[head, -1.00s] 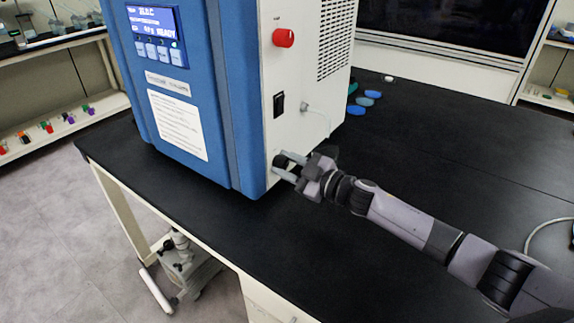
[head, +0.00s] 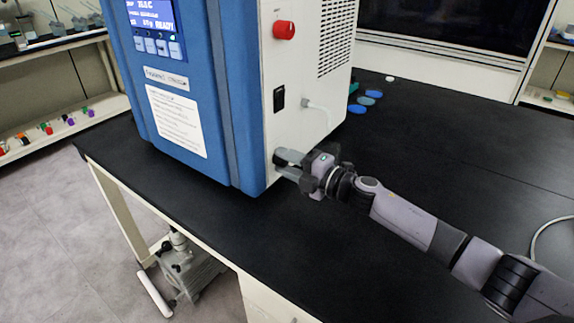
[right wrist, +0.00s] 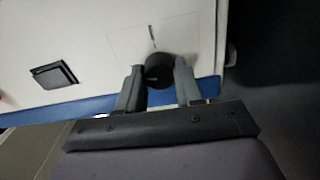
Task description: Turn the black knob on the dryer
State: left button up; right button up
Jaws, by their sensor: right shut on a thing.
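The dryer (head: 235,100) is a blue and white machine standing on the black bench. The black knob (right wrist: 159,70) sits low on its white side panel, with a short dark mark on the panel near it. My right gripper (right wrist: 160,86) is at the panel with one finger on each side of the knob, shut on it. In the head view my right gripper (head: 288,165) largely covers the knob. My left gripper is in neither view.
A red knob (head: 284,30) and a black switch (head: 279,98) are higher on the same panel. Blue discs (head: 366,100) lie behind the dryer.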

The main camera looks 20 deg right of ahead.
jog(key=shift+f+n, duration=0.15)
jog(key=shift+n, duration=0.75)
jog(key=shift+n+b, duration=0.3)
jog(key=o, duration=1)
jog(key=shift+o, duration=0.2)
